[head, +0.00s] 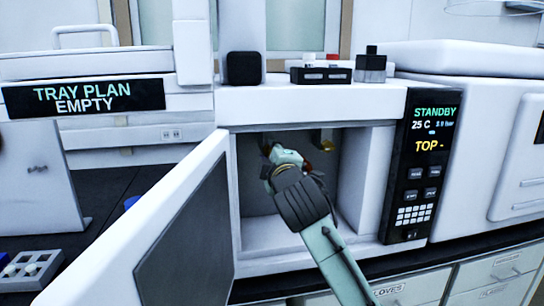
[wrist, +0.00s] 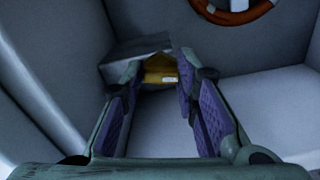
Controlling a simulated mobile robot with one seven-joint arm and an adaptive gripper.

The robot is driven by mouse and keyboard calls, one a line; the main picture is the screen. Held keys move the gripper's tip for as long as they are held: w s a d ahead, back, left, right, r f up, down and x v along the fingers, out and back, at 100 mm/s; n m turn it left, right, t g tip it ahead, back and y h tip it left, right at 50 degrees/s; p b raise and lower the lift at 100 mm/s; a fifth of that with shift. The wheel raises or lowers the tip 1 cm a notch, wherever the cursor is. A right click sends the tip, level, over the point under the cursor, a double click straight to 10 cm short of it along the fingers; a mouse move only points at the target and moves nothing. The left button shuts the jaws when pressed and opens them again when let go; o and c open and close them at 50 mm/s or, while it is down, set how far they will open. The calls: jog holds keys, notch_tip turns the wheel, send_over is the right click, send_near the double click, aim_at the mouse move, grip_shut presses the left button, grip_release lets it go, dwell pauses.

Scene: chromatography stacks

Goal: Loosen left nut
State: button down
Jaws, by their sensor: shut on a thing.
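My gripper (head: 271,153) reaches into the open oven compartment of the white instrument, near its back left. A grey block (wrist: 135,52) sits just behind and left of the nut. In the head view my fingers hide most of this left nut. A second brass-coloured fitting (head: 327,145) shows to the right in the compartment, apart from my gripper.
The compartment door (head: 185,235) hangs open at the left. The compartment's right wall (head: 366,170) is close to my arm. An orange ring (wrist: 235,12) shows at the wrist view's top. The control panel (head: 425,165) reads STANDBY, 25 C, TOP.

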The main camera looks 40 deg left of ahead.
jog(key=shift+a+f+n, duration=0.1)
jog(key=shift+f+n, duration=0.1)
jog(key=shift+n, duration=1.1)
jog(key=shift+s, duration=0.1)
jog(key=c, duration=1.6)
grip_release()
jog(key=shift+c, duration=0.2)
jog(key=o, duration=0.4)
jog(key=shift+r, duration=0.1)
jog(key=shift+c, duration=0.2)
jog(key=v, duration=1.2)
